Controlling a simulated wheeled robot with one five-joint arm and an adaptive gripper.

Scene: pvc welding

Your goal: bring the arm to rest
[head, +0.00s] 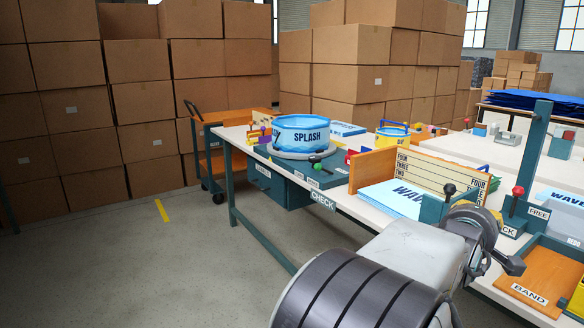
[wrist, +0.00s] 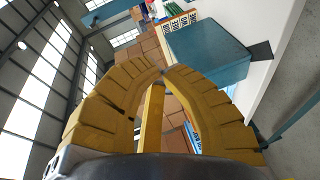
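My gripper (wrist: 162,72) fills the middle of the wrist view. Its two curved yellow fingers lean together and their tips meet or nearly meet. A straight yellow bar stands between them; I cannot tell whether it is a third finger. I see no object held at the tips. In the head view my arm reaches in from the bottom edge over the near side of the workbench (head: 235,146), and the gripper's fingers cannot be made out there.
A teal box (wrist: 208,50) is close to the fingers in the wrist view. On the bench are a blue SPLASH ring (head: 302,134), a wooden rack (head: 372,168) and a BAND tray (head: 536,283). An orange cart (head: 216,160) stands behind. The floor left of the bench is clear.

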